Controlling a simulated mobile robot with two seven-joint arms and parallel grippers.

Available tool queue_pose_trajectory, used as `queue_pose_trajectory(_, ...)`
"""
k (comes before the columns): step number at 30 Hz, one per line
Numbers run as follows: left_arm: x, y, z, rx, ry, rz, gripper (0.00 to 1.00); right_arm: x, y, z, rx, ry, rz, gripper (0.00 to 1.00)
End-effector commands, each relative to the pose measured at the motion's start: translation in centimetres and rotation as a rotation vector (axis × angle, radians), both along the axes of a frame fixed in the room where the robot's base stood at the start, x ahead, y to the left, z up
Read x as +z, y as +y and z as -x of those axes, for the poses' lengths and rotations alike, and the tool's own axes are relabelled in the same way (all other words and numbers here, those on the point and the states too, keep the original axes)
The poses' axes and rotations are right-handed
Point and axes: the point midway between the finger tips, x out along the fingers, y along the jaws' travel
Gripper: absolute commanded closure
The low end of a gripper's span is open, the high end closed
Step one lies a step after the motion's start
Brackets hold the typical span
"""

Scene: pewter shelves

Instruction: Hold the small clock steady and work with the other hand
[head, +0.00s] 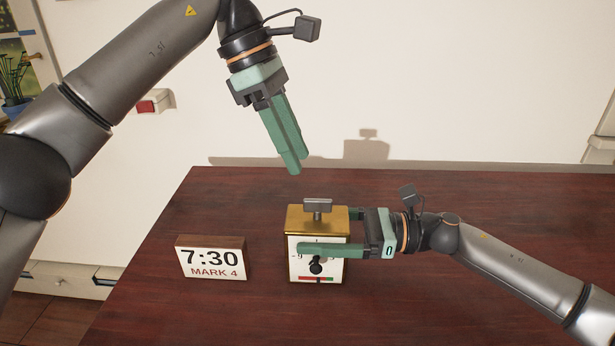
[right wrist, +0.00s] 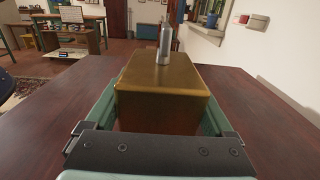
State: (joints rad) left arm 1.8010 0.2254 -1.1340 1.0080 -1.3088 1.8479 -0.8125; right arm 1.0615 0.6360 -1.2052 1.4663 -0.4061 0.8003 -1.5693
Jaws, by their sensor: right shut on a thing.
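The small clock (head: 319,268) stands upright on the table, a box with a brass top and sides and a white dial face. The face has a black knob (head: 316,267) and a red and green strip. A grey winged key (head: 317,206) stands up from its top; it also shows in the right wrist view (right wrist: 164,45). My right gripper (head: 330,232) is shut on the clock from the right, one finger across the face and the other behind. My left gripper (head: 295,170) hangs above and behind the key, fingers together, pointing down, empty and apart from the clock.
A sign (head: 211,258) reading 7:30 MARK 4 stands left of the clock. The dark red table (head: 420,310) is otherwise clear. A white wall (head: 450,80) rises behind it. A red switch (head: 150,105) is on the wall at left.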

Motion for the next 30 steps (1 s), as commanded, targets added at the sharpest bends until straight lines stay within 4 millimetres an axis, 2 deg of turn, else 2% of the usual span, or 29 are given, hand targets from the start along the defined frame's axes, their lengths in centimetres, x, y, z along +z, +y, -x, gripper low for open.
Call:
queue_pose_trajectory(3,2.2,0.8,-0.1,0.001,-0.001,0.002,0.60,-0.1,-0.1,-0.1,-0.003,0.000,0.002,1.00)
queue_pose_trajectory(12,4.0,1.6,-0.3,-0.001,0.001,0.000,0.60,-0.1,-0.1,-0.1,-0.003,-0.001,0.002,1.00)
queue_pose_trajectory(23,3.7,1.6,-0.3,-0.004,0.006,0.012,0.60,-0.1,0.0,-0.1,-0.002,-0.001,0.001,1.00)
queue_pose_trajectory(30,0.8,1.7,-0.5,-0.020,0.060,0.194,0.60,0.0,0.0,0.0,-0.002,-0.001,0.001,1.00)
